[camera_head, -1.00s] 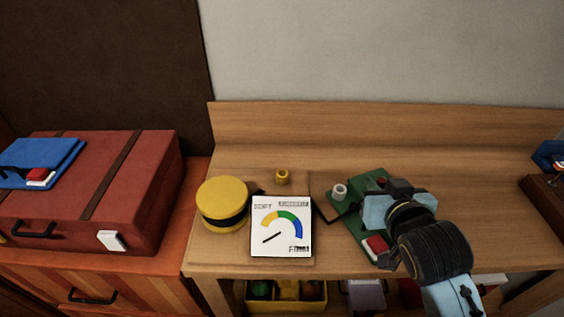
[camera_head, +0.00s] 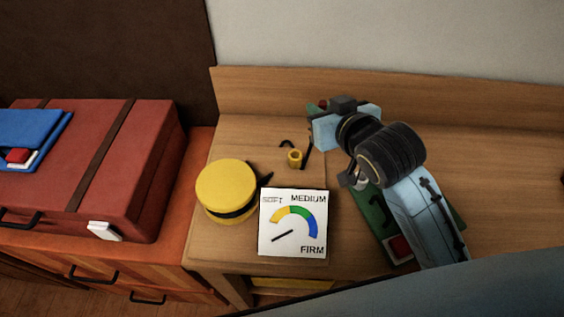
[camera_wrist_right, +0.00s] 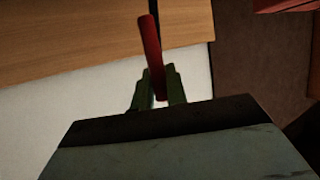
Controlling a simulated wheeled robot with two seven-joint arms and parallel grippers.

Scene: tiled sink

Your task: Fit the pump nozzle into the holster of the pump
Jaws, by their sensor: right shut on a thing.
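The pump is a squat yellow cylinder with a black band (camera_head: 226,190), left of a white gauge card (camera_head: 293,224) reading SOFT, MEDIUM, FIRM. A small upright yellow cup, which looks like the holster (camera_head: 294,158), stands behind the gauge. My right gripper (camera_head: 316,109) is shut on a thin red piece, apparently the nozzle (camera_wrist_right: 152,48), above the bench, behind and right of the cup. In the right wrist view the piece sticks out between the fingers (camera_wrist_right: 157,88). Black hose pieces (camera_head: 308,155) show near the cup. My left gripper is not in view.
A green flat item (camera_head: 375,222) with a red and white patch lies right of the gauge, partly under my right arm. A red suitcase (camera_head: 140,180) with a blue item on top stands at left. The bench's raised back board (camera_head: 270,95) runs behind. Bench right of my arm looks clear.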

